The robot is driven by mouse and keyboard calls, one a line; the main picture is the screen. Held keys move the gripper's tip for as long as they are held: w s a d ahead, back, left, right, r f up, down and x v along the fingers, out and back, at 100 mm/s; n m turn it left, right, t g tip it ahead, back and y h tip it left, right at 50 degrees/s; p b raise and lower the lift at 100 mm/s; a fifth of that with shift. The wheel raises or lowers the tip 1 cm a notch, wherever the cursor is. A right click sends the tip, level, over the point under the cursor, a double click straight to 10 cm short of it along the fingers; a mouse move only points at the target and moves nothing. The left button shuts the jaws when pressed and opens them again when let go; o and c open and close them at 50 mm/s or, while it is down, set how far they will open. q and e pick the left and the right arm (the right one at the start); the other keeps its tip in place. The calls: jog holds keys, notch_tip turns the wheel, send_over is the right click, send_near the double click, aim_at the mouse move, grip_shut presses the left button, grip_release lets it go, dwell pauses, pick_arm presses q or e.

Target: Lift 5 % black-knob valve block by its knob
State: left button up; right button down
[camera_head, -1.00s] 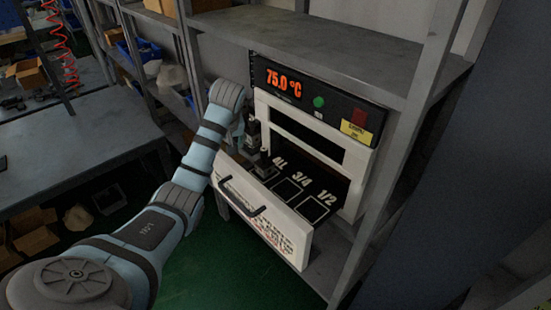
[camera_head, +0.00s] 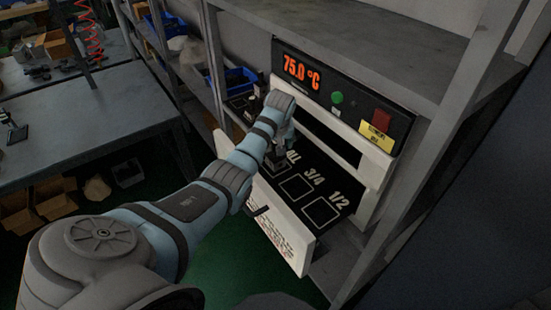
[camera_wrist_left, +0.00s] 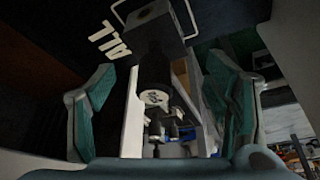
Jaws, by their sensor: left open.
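A dark valve block (camera_head: 275,158) stands in the pulled-out drawer, beside the "ALL" label, partly hidden by my left wrist. In the left wrist view a valve block with a black cylindrical knob (camera_wrist_left: 155,72) shows between my fingers, its round end facing the camera. No "5 %" marking is legible. My left gripper (camera_wrist_left: 160,105) is open, with one finger on each side of the knob and visible gaps to both. In the head view my left gripper (camera_head: 277,148) is just above the drawer, largely covered by my wrist. My right gripper is not in view.
The white oven (camera_head: 372,158) reads 75.0 °C and sits in a grey metal shelf (camera_head: 375,55). Its open drawer (camera_head: 300,243) has empty outlined spots marked 3/4 and 1/2. Shelf posts stand close on both sides. A grey table (camera_head: 90,105) is at the left.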

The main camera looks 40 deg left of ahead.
aim_at(274, 149)
pick_arm(q)
jog(key=x, duration=0.2)
jog(key=b+x, duration=0.1)
jog(key=x, duration=0.1)
jog(key=shift+w+d, duration=0.2)
jog(key=shift+w, duration=0.1)
jog(key=shift+s+a+r, duration=0.1)
jog(key=shift+s+r, duration=0.1)
jog(key=shift+s, duration=0.05)
jog(key=shift+c, duration=0.3)
jog(key=c, duration=1.4)
